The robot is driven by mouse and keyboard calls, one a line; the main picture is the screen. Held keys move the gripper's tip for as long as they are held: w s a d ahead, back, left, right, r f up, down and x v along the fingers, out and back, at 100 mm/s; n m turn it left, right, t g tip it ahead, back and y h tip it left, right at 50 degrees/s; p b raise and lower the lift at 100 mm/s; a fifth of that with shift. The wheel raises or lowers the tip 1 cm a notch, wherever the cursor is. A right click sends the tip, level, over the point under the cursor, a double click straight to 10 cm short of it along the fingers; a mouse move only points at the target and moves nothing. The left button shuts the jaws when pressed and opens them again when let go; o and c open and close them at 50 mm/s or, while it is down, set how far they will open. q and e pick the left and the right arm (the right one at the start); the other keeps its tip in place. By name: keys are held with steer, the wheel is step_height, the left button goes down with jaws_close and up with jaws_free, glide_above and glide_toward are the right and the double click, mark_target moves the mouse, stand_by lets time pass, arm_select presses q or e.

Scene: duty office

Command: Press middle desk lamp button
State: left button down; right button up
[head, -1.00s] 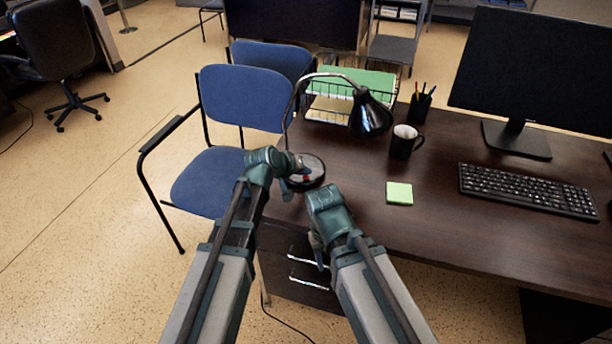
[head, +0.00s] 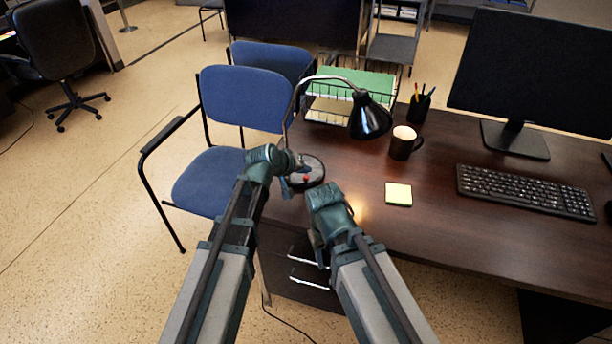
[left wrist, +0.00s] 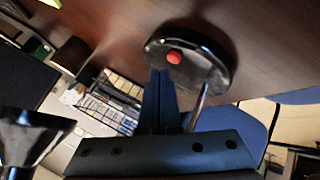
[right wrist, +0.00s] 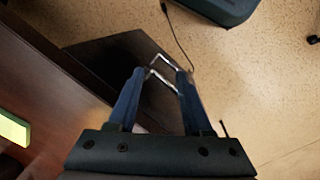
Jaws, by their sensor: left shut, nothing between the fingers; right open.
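The desk lamp (head: 370,117) stands at the left end of the dark desk, with a black shade on a curved chrome neck. Its round black base (left wrist: 215,50) carries a red button (left wrist: 174,57), which also shows in the head view (head: 306,180). Warm light falls on the desk, mug and notes, so the lamp is lit. My left gripper (left wrist: 160,74) is shut and empty, its tips over the base edge just beside the button. Whether they touch the base is unclear. My right gripper (right wrist: 158,72) is open and empty, in front of the desk by the drawer handles.
On the desk are a mug (head: 404,143), a sticky-note pad (head: 398,194), a wire tray with folders (head: 350,82), a pen cup (head: 420,104), a keyboard (head: 525,190) and a monitor (head: 540,70). A blue chair (head: 242,97) stands close on the left.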

arm_select(q)
step_height(320, 180, up, 6)
steer(key=p, duration=0.5)
steer(key=shift+p, duration=0.3)
steer(key=s+a+m+g+y+p, duration=0.2)
steer(key=s+g+y+p, duration=0.1)
steer(key=s, duration=1)
steer(key=s+a+m+g+y+p, duration=0.3)
steer(key=s+g+p, duration=0.1)
steer(key=s, duration=0.8)
steer(key=shift+s+a+r+m+g+y, duration=0.3)
steer(key=shift+s+r+g+y, duration=0.05)
steer(key=shift+g+y, duration=0.05)
steer(key=shift+d, duration=0.1)
